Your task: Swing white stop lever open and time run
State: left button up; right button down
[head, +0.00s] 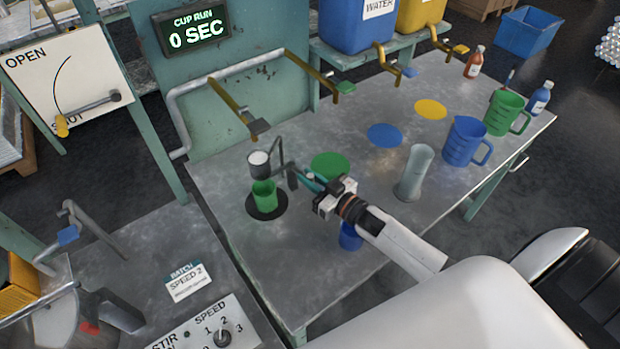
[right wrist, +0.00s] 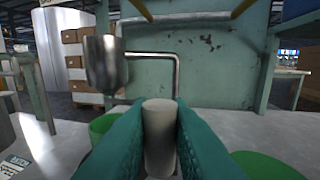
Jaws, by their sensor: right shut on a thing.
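A metal flow cup (head: 258,163) with pale contents hangs from a small stand over a green beaker (head: 264,193) on a black disc (head: 254,212). The flow cup also shows in the right wrist view (right wrist: 106,62). My right gripper (head: 304,181) is beside the stand, right of the flow cup. Its teal fingers are shut on an upright pale cylinder (right wrist: 159,138), seemingly the stop lever's handle; the rest of the lever is hard to make out. The display (head: 195,32) reads "CUP RUN 0 SEC". My left gripper is not in view.
A green disc (head: 329,166) lies just behind my right gripper. A blue cup (head: 350,238) stands close to my right arm. A glass cylinder (head: 414,172), a blue jug (head: 466,141) and a green jug (head: 504,112) stand farther right. Pipes with taps (head: 345,86) overhang the table's back.

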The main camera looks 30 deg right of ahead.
jog(key=shift+w+d, duration=0.1)
jog(key=shift+d, duration=0.3)
jog(key=d+n+g+y+b, duration=0.1)
jog(key=y, duration=0.1)
jog(key=w+d+n+g+y+b, duration=0.1)
jog(key=d+b, duration=0.1)
jog(key=w+d+n+g+y+b, duration=0.1)
jog(key=n+y+b, duration=0.1)
jog(key=shift+w+d+r+y, duration=0.1)
jog(key=shift+w+d+y, duration=0.15)
jog(key=shift+y, duration=0.05)
jog(key=shift+w, duration=0.1)
dwell(0.5)
jog(key=c, duration=1.5)
grip_release()
jog(key=shift+o, duration=0.6)
jog(key=shift+w, duration=0.1)
